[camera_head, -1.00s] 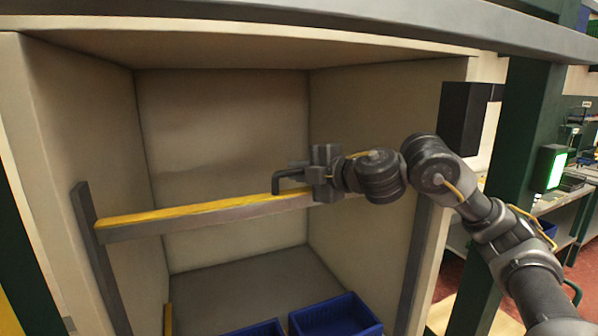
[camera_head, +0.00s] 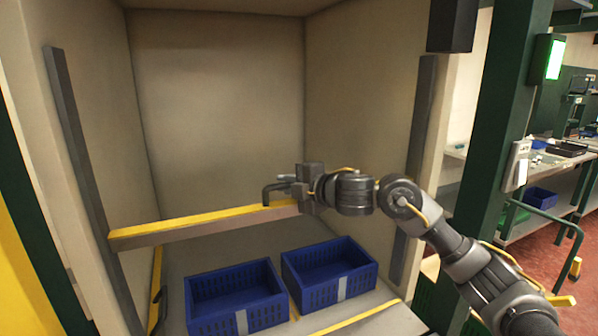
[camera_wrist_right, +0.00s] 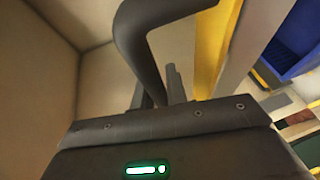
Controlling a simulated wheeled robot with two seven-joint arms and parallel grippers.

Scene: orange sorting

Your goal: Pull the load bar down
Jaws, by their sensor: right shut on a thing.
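The load bar (camera_head: 190,226), yellow on top with a grey-brown front, spans the opening of a beige box-like bay, low in front of its back wall. A dark bent handle (camera_head: 268,194) stands on the bar near its right part. My right gripper (camera_head: 290,190) is shut on this handle. In the right wrist view the curved dark handle (camera_wrist_right: 150,40) rises between the fingers, and the yellow bar (camera_wrist_right: 212,45) runs beside it. The bar's right end is hidden behind my right gripper and arm. My left gripper is not in view.
Two blue crates, one at left (camera_head: 237,300) and one at right (camera_head: 330,272), sit on the bay floor below the bar. Dark vertical rails (camera_head: 85,165) line the opening's sides. A dark green post (camera_head: 500,150) stands right of the bay.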

